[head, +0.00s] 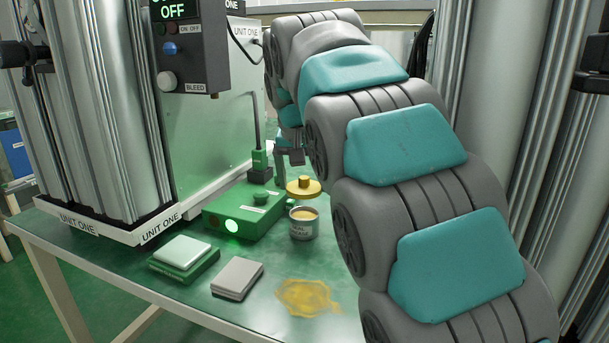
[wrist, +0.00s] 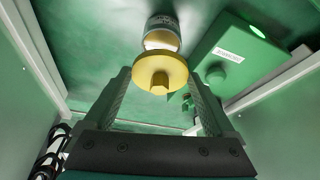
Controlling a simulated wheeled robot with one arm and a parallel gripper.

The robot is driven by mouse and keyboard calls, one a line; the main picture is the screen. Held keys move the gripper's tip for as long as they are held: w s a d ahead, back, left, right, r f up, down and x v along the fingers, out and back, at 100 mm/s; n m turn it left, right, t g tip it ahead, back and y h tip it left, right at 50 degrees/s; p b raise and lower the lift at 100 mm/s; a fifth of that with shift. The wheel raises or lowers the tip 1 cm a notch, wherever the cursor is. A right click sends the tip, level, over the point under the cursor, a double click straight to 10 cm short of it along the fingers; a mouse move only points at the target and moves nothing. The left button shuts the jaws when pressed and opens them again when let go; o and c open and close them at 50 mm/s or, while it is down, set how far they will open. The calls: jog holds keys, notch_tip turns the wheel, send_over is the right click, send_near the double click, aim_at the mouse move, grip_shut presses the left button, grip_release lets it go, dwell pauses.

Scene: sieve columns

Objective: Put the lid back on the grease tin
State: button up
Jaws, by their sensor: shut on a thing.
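The grease tin (head: 303,228) is a small grey can with a label, standing open on the green bench, with pale yellow grease at its mouth. The yellow lid (head: 311,188), a round disc with a knob on top, is level above the tin, with a gap between them. My gripper (head: 291,156) is shut on the lid, though the grip itself is hard to see in the head view. In the wrist view the lid (wrist: 160,64) lies between the fingertips of my gripper (wrist: 160,78) and overlaps the mouth of the tin (wrist: 162,24).
A green box (head: 225,222) with a lit round lamp stands left of the tin. A pale block on a green base (head: 182,255) and a grey block (head: 238,278) lie in front. A yellow smear (head: 307,297) is on the bench (head: 215,310). The UNIT ONE cabinet (head: 215,130) stands behind.

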jog(key=shift+f+b, duration=1.2)
jog(key=shift+f, duration=1.2)
jog(key=shift+f, duration=0.15)
dwell(0.6)
jog(key=o, duration=1)
jog(key=shift+r+p, duration=1.45)
jog(key=shift+r, duration=2.05)
